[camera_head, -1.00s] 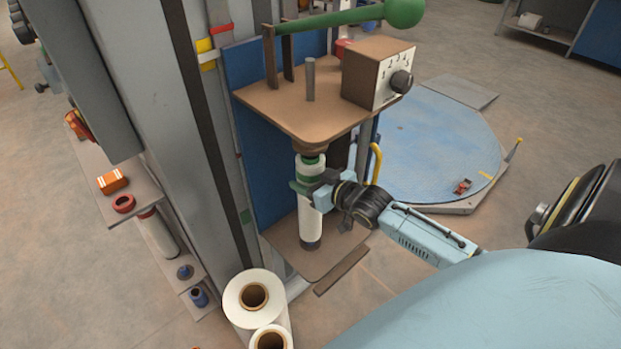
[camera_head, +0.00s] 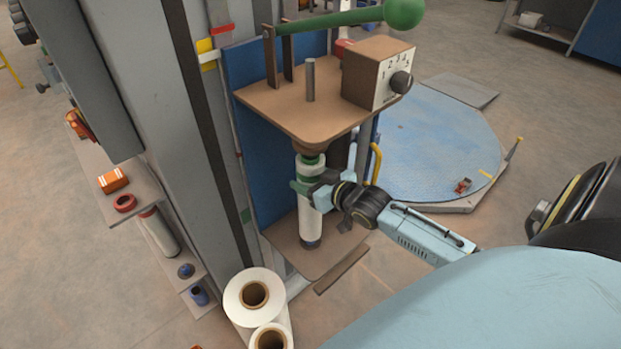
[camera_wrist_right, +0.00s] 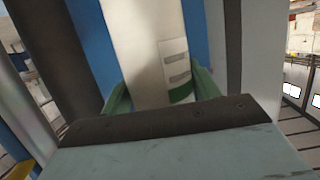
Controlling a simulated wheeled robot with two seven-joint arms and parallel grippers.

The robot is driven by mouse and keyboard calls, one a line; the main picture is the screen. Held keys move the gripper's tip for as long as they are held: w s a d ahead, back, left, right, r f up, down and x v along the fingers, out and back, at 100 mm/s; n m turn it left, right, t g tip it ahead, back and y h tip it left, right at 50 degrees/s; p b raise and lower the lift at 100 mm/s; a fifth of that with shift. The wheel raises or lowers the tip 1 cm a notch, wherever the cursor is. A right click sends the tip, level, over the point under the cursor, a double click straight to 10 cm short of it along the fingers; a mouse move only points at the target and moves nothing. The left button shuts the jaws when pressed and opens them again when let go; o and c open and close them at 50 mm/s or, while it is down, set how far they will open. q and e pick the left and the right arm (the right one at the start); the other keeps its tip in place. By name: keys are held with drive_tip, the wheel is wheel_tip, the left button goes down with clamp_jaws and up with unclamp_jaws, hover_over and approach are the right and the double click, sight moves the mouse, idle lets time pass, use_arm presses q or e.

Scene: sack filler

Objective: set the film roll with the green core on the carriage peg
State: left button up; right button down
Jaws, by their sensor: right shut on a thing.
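The film roll with the green core (camera_head: 310,225) stands upright on the carriage, between its lower plate (camera_head: 340,255) and the brown upper plate (camera_head: 300,118). Its green core end shows at the top, just under a brown fitting (camera_head: 309,147). My right gripper (camera_head: 304,187) is shut on the roll near its upper end, with green fingers on both sides. In the right wrist view the white roll (camera_wrist_right: 145,45) stands between the green fingers (camera_wrist_right: 165,95), and a label with a green band faces the camera. The peg is hidden, so I cannot tell how fully the roll sits. My left gripper is not in view.
Two white film rolls (camera_head: 238,300) with brown cores stand at the front, left of the carriage. A shelf at left holds an orange box (camera_head: 113,181) and a red ring (camera_head: 125,203). A green-knobbed lever (camera_head: 403,14) and a dial box (camera_head: 378,72) sit above. A blue turntable (camera_head: 430,140) lies behind.

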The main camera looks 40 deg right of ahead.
drive_tip(key=shift+f+b, duration=0.55)
drive_tip(key=shift+f, duration=0.65)
drive_tip(key=shift+f+b, duration=0.45)
drive_tip(key=shift+b, duration=0.05)
drive_tip(key=shift+c, duration=1.5)
unclamp_jaws()
drive_tip(key=p+v, duration=0.2)
drive_tip(key=v, duration=1.1)
drive_tip(key=shift+s, duration=0.15)
